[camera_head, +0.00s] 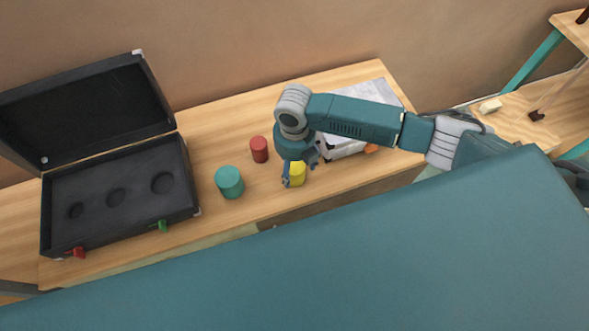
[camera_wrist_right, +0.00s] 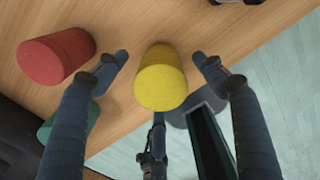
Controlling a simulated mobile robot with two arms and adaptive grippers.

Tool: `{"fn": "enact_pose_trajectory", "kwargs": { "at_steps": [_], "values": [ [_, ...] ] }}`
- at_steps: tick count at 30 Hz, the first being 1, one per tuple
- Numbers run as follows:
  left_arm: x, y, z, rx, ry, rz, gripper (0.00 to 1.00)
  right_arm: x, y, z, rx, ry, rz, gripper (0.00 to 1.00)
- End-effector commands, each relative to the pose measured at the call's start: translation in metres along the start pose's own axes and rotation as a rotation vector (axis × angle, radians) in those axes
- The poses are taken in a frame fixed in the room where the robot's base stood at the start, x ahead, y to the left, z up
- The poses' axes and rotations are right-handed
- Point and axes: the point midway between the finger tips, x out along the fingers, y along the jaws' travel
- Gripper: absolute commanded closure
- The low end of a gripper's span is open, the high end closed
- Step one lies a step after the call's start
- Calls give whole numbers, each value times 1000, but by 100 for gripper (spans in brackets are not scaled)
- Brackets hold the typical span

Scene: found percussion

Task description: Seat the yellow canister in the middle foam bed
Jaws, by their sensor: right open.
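The yellow canister (camera_head: 297,173) stands on the wooden bench; it also shows in the right wrist view (camera_wrist_right: 161,78). My right gripper (camera_head: 293,180) is over and around it. In the right wrist view its fingers (camera_wrist_right: 160,75) are spread on either side of the canister, with gaps visible. The open black case (camera_head: 120,242) at the left holds dark foam with three round beds in a row: small, middle (camera_head: 116,197) and large. All three look empty. My left gripper is not in view.
A red canister (camera_head: 259,149) and a larger teal canister (camera_head: 229,183) stand between the case and my right gripper. A grey-white box (camera_head: 345,148) is behind my right arm. Red (camera_head: 77,253) and green (camera_head: 160,225) latches are on the case's front.

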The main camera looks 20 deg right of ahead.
Motion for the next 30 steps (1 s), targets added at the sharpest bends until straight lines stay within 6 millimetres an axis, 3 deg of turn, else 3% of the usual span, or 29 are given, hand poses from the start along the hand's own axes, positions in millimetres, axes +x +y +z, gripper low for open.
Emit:
{"fn": "enact_pose_trajectory", "kwargs": {
  "at_steps": [5, 12, 23, 30],
  "values": [
    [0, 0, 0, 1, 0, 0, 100, 0, 0, 0, -1, 0, 0, 33],
    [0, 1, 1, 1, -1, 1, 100, 0, 0, 0, -1, 0, 0, 80],
    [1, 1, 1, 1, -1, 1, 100, -4, 1, 1, -1, -2, 2, 82],
    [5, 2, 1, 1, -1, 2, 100, -31, 1, 1, -2, -5, 3, 82]
  ]
}}
